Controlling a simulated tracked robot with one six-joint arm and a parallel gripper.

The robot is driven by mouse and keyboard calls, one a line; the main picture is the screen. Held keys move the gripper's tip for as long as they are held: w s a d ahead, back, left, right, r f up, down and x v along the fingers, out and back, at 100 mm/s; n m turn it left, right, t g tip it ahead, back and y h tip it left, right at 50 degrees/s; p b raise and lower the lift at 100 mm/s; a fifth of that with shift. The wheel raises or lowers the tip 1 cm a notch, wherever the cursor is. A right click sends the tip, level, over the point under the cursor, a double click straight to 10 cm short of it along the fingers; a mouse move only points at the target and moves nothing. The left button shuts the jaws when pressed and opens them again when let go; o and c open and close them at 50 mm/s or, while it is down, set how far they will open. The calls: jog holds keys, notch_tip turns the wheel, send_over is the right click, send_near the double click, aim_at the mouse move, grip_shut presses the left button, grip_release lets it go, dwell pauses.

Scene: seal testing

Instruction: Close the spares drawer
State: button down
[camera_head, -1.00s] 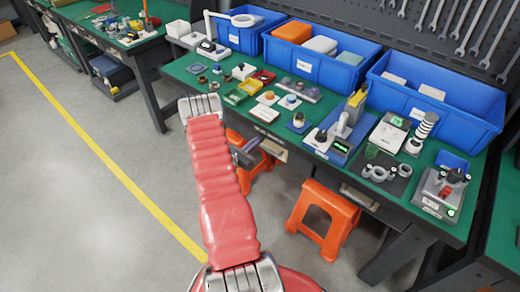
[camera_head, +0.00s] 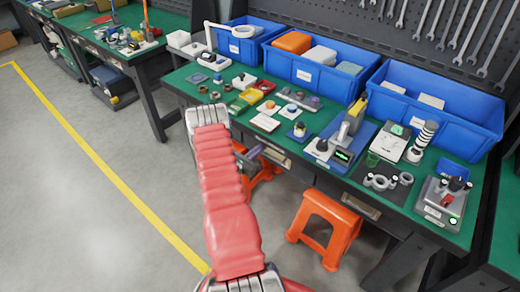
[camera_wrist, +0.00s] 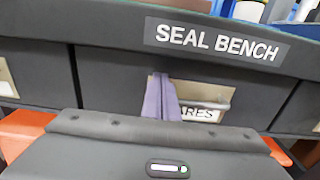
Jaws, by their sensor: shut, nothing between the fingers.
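The spares drawer (camera_wrist: 125,92) is under the bench edge marked SEAL BENCH in the wrist view. Its pale plate and label (camera_wrist: 205,112) are partly hidden by my fingers, so only the end of the word shows. The same drawer front shows in the head view (camera_head: 276,157). My gripper (camera_wrist: 161,90) has its pale purple fingers together and empty, in front of the plate's left part. I cannot tell whether the fingers touch the drawer, or how far out the drawer stands. In the head view my gripper (camera_head: 256,152) is partly hidden behind my red arm.
The seal bench (camera_head: 225,120) carries small parts, test devices and blue bins (camera_head: 320,62). An orange stool (camera_head: 325,222) stands under its right half, another orange stool (camera_head: 268,172) behind my gripper. A second drawer (camera_head: 360,204) is further right. The floor at left is clear.

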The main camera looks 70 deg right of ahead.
jog(key=v, duration=1.4)
jog(key=shift+f, duration=0.15)
